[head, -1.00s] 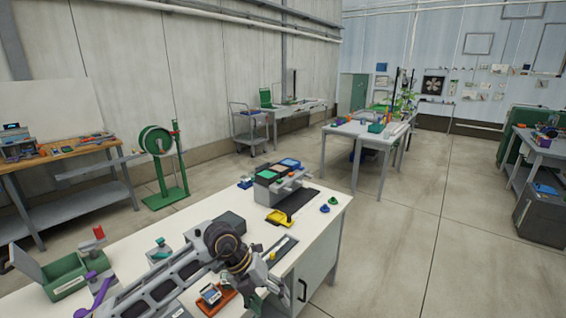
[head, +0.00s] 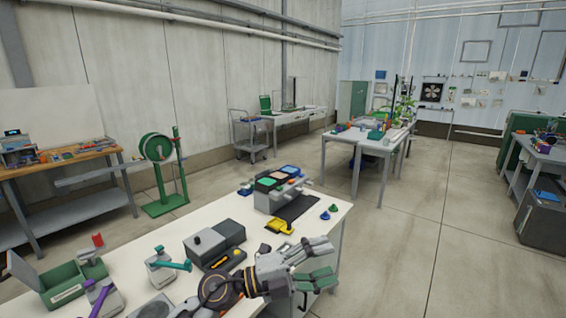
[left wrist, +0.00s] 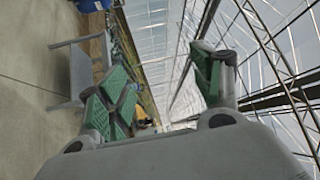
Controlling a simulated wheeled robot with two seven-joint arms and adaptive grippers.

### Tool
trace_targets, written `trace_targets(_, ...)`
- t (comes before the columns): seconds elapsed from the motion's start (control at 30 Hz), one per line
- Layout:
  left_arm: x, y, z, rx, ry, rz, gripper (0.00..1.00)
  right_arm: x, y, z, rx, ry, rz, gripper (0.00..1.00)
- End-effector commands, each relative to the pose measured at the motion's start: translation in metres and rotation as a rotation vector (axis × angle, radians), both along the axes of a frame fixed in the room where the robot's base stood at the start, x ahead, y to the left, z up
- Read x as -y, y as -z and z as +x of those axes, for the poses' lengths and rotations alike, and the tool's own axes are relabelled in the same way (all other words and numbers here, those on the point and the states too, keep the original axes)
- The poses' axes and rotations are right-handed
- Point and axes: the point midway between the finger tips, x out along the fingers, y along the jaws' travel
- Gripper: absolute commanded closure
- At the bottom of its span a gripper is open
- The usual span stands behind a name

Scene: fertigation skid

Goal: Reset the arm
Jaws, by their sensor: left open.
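My left gripper (head: 318,262) is at the front right edge of the white workbench (head: 335,213) in the head view. Its fingers with green pads are spread apart, with nothing between them. In the left wrist view the two green-padded fingers (left wrist: 165,85) stand apart against the wall and roof. My left arm comes in low across the near part of the bench. My right gripper does not show.
On the bench are a grey box device (head: 215,240), a yellow holder (head: 279,225), a grey unit with coloured pads (head: 277,188), a green open box (head: 65,283) and small valves with teal (head: 172,262) and purple handles. Open floor lies to the right.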

Motion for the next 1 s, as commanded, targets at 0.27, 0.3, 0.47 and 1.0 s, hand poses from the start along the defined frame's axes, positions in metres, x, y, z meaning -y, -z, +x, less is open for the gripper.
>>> trace_targets(0.27,-0.033,-0.037,0.025,-0.109,-0.194,-0.268,0.34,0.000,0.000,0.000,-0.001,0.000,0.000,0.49)
trace_targets(0.3,-0.040,-0.040,0.030,-0.129,-0.226,-0.302,0.34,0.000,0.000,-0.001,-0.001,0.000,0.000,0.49)
trace_targets(0.47,-0.069,-0.046,0.048,-0.212,-0.357,-0.427,0.34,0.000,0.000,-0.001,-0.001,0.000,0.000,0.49)
trace_targets(1.0,-0.187,0.008,0.091,-0.590,-0.842,-0.693,0.34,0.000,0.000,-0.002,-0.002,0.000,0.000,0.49)
